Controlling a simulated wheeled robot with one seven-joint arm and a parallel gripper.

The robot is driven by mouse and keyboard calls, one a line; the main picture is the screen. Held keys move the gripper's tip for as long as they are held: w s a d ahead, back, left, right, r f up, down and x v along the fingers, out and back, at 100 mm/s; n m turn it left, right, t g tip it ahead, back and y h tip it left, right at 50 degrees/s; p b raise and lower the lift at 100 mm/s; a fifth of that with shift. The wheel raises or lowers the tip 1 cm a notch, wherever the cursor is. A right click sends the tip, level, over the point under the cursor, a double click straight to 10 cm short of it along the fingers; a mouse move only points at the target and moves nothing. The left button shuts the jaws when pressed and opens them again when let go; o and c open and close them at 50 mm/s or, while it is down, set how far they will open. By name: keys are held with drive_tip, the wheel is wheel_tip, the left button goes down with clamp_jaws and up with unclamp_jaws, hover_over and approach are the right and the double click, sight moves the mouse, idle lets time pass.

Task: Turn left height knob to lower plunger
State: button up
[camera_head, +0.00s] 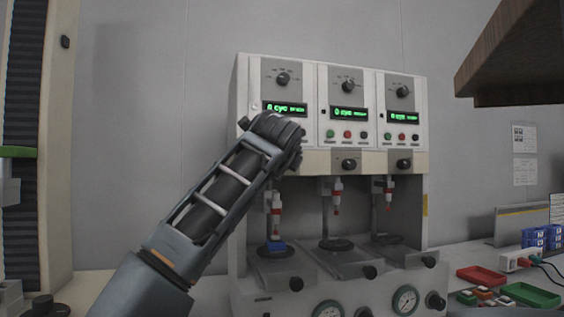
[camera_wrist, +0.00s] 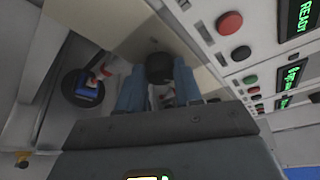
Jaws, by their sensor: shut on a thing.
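The three-station tester (camera_head: 310,165) stands against the wall. My gripper, seen in the wrist view (camera_wrist: 159,82), has its two blue-grey fingers on either side of a black knob (camera_wrist: 160,66) and is shut on it. In the head view my wrist covers the left station's knob below its display. The left plunger (camera_head: 276,203), red and white, hangs under that station above a blue piece (camera_head: 275,245) on the round base. In the wrist view the blue piece (camera_wrist: 88,90) shows with a red tip close by. The gap between them is hard to judge.
The middle knob (camera_head: 345,164) and right knob (camera_head: 404,164) stick out from the same panel. Coloured buttons (camera_wrist: 230,22) sit close to my gripper. A red tray (camera_head: 481,276) and a green tray (camera_head: 531,294) lie at right. A brown shelf (camera_head: 515,60) overhangs upper right.

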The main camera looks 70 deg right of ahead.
drive_tip(key=shift+f, duration=0.15)
drive_tip(key=o, duration=1)
drive_tip(key=shift+o, duration=0.2)
drive_tip(key=v, duration=0.7)
drive_tip(key=shift+s+a, duration=0.2)
drive_tip(key=shift+a, duration=0.1)
